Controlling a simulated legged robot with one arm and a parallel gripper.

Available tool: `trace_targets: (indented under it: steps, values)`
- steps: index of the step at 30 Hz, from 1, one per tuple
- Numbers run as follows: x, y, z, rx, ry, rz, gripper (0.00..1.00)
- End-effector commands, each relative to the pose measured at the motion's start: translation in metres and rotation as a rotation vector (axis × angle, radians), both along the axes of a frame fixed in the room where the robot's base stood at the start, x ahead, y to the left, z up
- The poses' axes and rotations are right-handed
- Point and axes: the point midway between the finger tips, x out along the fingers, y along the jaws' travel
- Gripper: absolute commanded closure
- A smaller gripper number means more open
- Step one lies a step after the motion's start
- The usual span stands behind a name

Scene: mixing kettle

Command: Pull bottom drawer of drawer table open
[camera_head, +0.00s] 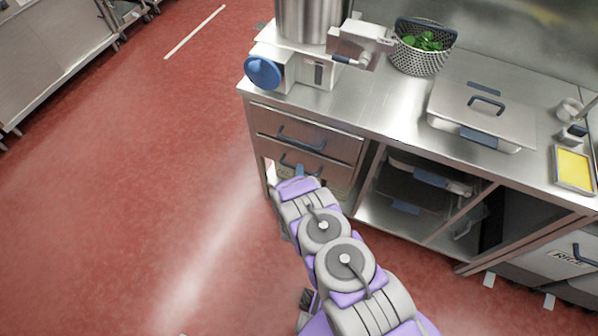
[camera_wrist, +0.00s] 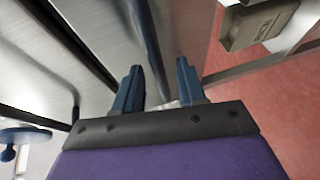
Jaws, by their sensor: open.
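The drawer table (camera_head: 395,120) has two steel drawers at its left end. The top drawer (camera_head: 335,141) and the bottom drawer (camera_head: 335,172) both look shut. The bottom drawer's dark blue handle (camera_head: 292,165) is partly hidden by my gripper (camera_head: 300,172). In the wrist view my gripper (camera_wrist: 159,68) is open. The handle bar (camera_wrist: 148,40) runs between its two blue fingers, and contact cannot be told. The top drawer's handle (camera_wrist: 75,98) shows to the left in the wrist view.
A mixing kettle (camera_head: 310,20) with a blue knob (camera_head: 263,72) stands above the drawers. A basket of greens (camera_head: 422,45) and a lidded pan (camera_head: 482,112) are on the tabletop. Open shelves lie right of the drawers. The red floor (camera_head: 130,210) at left is clear.

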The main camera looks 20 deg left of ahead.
Motion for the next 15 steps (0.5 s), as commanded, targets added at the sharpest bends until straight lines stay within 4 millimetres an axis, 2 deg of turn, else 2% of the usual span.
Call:
trace_targets:
  steps: [6, 15]
  values:
    - [0.019, 0.007, -0.004, 0.002, 0.0, 0.0, 0.6]
    - [0.022, 0.008, -0.004, 0.0, 0.001, 0.0, 0.6]
